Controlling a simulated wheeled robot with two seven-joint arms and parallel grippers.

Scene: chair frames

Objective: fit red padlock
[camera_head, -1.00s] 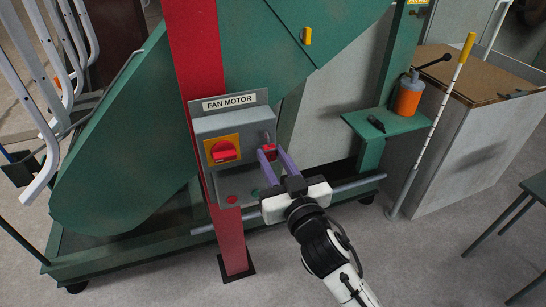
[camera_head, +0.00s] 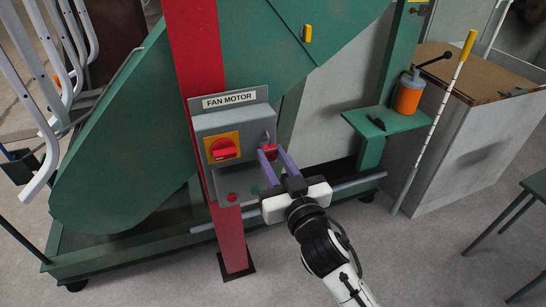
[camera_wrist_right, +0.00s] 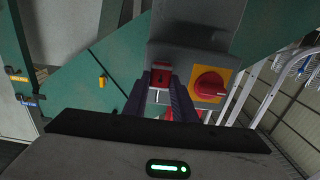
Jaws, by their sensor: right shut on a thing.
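The red padlock (camera_head: 270,149) is at the right side of the grey FAN MOTOR switch box (camera_head: 239,124), beside the red rotary switch (camera_head: 224,149) on its yellow plate. My right gripper (camera_head: 270,152), with purple fingers, is shut on the padlock. In the right wrist view the padlock (camera_wrist_right: 160,77) shows between the fingertips, against the box, left of the red switch (camera_wrist_right: 209,86). The fingers partly hide the padlock, and I cannot tell whether its shackle passes through a hole. My left gripper is not in view.
The box is mounted on a red post (camera_head: 196,52) before a green machine. A horizontal grey pipe (camera_head: 355,183) runs behind my right gripper. A green shelf (camera_head: 405,123) at right carries an orange can (camera_head: 408,97) and a small black object. Grey floor is clear in front.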

